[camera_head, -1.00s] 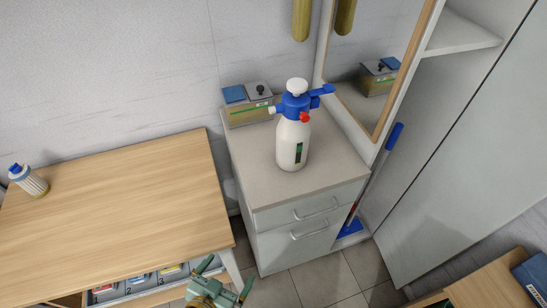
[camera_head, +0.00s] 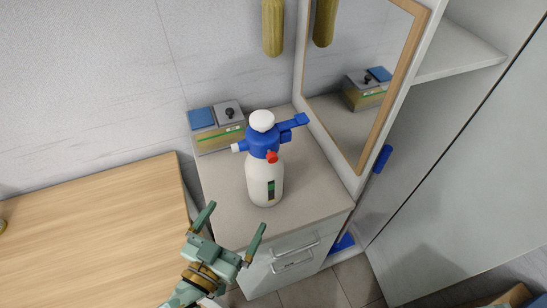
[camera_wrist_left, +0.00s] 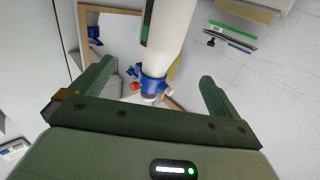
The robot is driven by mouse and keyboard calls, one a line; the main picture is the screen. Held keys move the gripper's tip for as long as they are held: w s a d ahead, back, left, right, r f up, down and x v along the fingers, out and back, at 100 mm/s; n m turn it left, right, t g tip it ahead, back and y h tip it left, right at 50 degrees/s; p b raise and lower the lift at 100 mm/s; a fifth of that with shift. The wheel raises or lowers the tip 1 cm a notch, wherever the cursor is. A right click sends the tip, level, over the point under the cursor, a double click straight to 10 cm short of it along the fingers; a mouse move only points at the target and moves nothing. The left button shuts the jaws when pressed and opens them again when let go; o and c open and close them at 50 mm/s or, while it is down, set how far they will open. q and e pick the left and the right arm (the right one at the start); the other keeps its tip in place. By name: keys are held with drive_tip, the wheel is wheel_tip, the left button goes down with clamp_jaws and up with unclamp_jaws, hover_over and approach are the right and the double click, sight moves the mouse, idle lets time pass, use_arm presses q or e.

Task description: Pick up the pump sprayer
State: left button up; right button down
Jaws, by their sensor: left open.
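The pump sprayer (camera_head: 265,178) has a white bottle, a blue head with a red knob and a white cap. It stands upright on the grey top of a small drawer cabinet (camera_head: 318,196). My left gripper (camera_head: 234,217) is open and empty, in front of the sprayer and lower left of it in the head view. In the left wrist view, the sprayer (camera_wrist_left: 168,42) shows upside down beyond and between the two open fingers (camera_wrist_left: 155,92), apart from them as far as I can tell. My right gripper is not in view.
A box with a blue item and a black-knobbed lid (camera_head: 219,139) stands behind the sprayer. A wood-framed mirror (camera_head: 352,85) is at the right. A wooden table (camera_head: 90,225) lies left of the cabinet. A tall grey panel (camera_head: 470,190) stands at far right.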

sight(256, 181)
use_arm(q)
drive_tip(key=x, duration=0.7)
drive_tip(key=shift+w+d+r, duration=0.1)
drive_tip(key=shift+w, duration=0.05)
drive_tip(key=x, duration=0.3)
drive_tip(key=shift+b, duration=0.35)
drive_tip(key=shift+w+d, duration=0.2)
drive_tip(key=shift+w, duration=0.3)
drive_tip(key=x, duration=0.4)
drive_tip(key=shift+b, duration=0.35)
drive_tip(key=shift+w+d+r, duration=0.1)
drive_tip(key=shift+w+d, duration=0.05)
drive_tip(key=shift+w, duration=0.15)
drive_tip(key=shift+s, duration=0.1)
drive_tip(key=shift+c, duration=0.9)
drive_tip(key=c, duration=1)
drive_tip(key=shift+r, duration=0.1)
drive_tip(key=shift+c, duration=1)
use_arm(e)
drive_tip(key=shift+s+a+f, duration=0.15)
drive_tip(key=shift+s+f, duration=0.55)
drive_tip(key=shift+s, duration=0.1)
